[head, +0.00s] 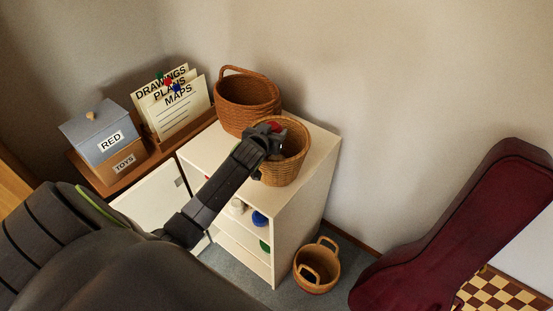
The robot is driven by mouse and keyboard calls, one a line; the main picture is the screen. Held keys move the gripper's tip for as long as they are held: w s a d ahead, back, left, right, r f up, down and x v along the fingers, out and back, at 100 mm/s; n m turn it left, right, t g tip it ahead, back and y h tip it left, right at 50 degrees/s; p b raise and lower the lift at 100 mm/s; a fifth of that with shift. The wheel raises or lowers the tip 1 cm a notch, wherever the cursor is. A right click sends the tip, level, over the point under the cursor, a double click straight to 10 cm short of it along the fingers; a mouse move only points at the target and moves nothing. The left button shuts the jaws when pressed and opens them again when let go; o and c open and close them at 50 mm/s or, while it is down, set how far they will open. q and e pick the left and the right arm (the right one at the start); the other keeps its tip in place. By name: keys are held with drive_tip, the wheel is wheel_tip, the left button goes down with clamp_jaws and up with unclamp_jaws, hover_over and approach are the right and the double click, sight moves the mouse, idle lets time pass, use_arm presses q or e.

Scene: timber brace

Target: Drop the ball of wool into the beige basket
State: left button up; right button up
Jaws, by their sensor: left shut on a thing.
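My left gripper (270,138) is over the near side and opening of a tan wicker basket (285,174) on top of the white cabinet. This basket looks the closest to beige. The gripper is shut on a small red thing (276,126), which looks like the ball of wool. The jaws hide most of it, so its full shape cannot be told. It is at the basket's mouth; its exact height above the rim is unclear. My right gripper is not in view.
A darker orange-brown handled basket (247,101) stands right behind, to the left, on the white cabinet (296,218). A small two-handled basket (317,279) stands on the floor. Left are labelled boxes (101,135) and paper folders (178,104). A maroon instrument case (450,230) leans at right.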

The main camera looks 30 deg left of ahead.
use_arm(q)
drive_tip(key=shift+w, duration=0.1)
drive_tip(key=o, duration=1.1)
drive_tip(key=shift+c, duration=0.2)
drive_tip(key=b+v, duration=0.2)
drive_tip(key=v, duration=1.5)
drive_tip(key=shift+s, duration=0.25)
drive_tip(key=shift+d, duration=0.1)
